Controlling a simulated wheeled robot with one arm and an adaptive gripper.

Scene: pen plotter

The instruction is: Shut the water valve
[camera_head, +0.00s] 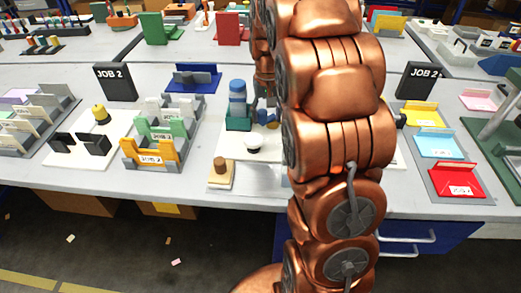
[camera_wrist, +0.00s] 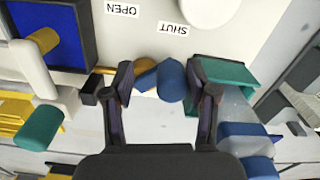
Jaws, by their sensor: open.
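The water valve shows in the wrist view as a blue handle (camera_wrist: 171,80) beside a brass-coloured part (camera_wrist: 145,76). Upside-down labels SHUT (camera_wrist: 173,29) and OPEN (camera_wrist: 123,9) lie on the white plate above it in the picture, SHUT being the closer. My gripper (camera_wrist: 158,68) is open, with one finger on each side of the valve; I cannot tell whether either finger touches it. In the head view the blue handle (camera_head: 272,116) shows just left of my arm, which hides much of the gripper and the valve's right side.
A blue bottle (camera_head: 238,92) stands in a green holder (camera_head: 239,123) close to the valve; the holder (camera_wrist: 230,73) is right beside a finger in the wrist view. Sorting racks (camera_head: 160,130) stand left, coloured trays (camera_head: 457,180) right.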

